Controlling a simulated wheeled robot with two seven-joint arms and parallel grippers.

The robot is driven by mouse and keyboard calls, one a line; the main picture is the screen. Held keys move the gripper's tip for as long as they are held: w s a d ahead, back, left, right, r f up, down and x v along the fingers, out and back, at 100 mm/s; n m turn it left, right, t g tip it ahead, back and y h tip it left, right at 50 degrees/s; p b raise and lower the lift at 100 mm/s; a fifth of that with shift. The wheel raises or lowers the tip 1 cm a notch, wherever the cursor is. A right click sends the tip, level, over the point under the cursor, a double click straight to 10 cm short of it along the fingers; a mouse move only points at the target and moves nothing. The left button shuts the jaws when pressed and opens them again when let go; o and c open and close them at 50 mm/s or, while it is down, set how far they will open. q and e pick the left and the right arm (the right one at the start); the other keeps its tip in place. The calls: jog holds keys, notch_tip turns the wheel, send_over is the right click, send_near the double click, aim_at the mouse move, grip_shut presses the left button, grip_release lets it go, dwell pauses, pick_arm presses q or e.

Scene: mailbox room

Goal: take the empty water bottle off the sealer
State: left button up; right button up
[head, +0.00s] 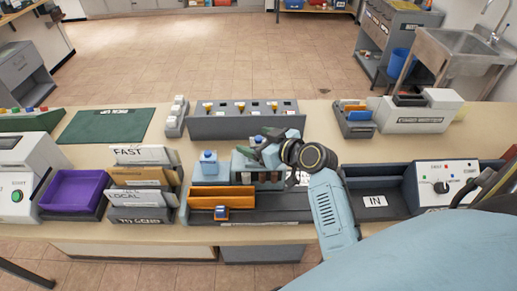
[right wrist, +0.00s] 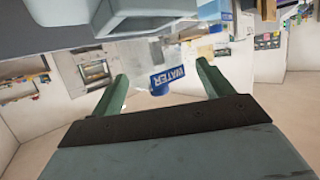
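The sealer (head: 270,215) is a dark low unit with orange bars on the front table. My right gripper (head: 262,153) is over the back middle of the sealer, right of that bottle. A small blue cap shows beside its fingers, and the arm hides much there. In the right wrist view, a clear bottle with a blue WATER label (right wrist: 167,77) appears between the two green fingers, with gaps on both sides. The right gripper is open. My left gripper is out of view.
A letter rack (head: 142,185) and a purple tray (head: 75,190) are to the left. A grey switch panel (head: 245,122) stands behind the sealer. An IN tray (head: 375,201) and a white control box (head: 445,187) are to the right. Bare tabletop shows at the back.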

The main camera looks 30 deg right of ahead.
jog(key=c, duration=0.9)
